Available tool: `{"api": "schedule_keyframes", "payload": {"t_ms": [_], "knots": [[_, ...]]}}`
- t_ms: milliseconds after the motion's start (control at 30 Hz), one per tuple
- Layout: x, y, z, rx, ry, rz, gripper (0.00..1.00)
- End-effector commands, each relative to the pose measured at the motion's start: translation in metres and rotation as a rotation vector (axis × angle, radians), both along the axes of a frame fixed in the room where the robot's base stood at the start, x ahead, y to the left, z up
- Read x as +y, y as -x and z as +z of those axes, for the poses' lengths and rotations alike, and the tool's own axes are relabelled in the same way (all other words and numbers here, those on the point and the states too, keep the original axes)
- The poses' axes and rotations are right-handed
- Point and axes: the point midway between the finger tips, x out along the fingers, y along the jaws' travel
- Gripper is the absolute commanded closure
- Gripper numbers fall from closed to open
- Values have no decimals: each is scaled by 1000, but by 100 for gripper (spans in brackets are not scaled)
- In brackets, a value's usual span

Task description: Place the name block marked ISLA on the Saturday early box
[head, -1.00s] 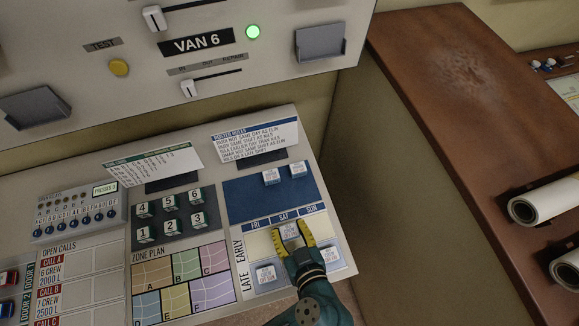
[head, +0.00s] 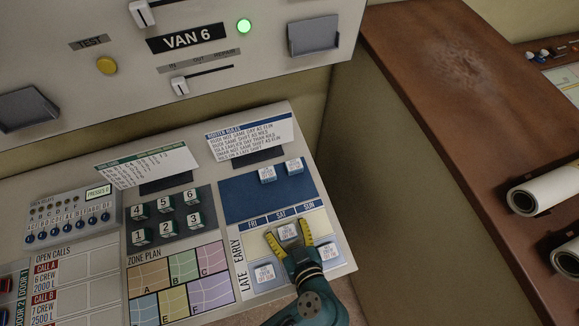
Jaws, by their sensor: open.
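My gripper (head: 287,234) is open. Its two yellow fingers stand apart on either side of a small pale name block (head: 288,231). This block is on the Saturday early box of the roster grid, under the SAT label (head: 281,215). The lettering on its top is too small for me to read surely as ISLA. Two more name blocks lie on the dark blue area above the grid, one on the left (head: 267,175) and one on the right (head: 294,166). In the late row, one block is under Friday (head: 264,273) and another under Sunday (head: 327,252).
The roster rules card (head: 250,136) stands behind the blue area. Numbered blocks (head: 166,215) and the zone plan (head: 180,282) are to the left. The Friday early (head: 254,244) and Sunday early (head: 317,222) boxes look empty. A brown desk with rolled papers (head: 540,195) is at right.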

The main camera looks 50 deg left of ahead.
Motion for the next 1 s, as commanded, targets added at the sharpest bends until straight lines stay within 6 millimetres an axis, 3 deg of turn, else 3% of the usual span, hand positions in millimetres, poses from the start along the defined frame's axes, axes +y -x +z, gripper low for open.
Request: {"api": "schedule_keyframes", "payload": {"t_ms": [267, 700, 1000], "knots": [[-3, 0, 5, 0, 0, -2, 26], [-87, 24, 51, -2, 1, -7, 26], [-102, 30, 59, 0, 0, 0, 26]]}}
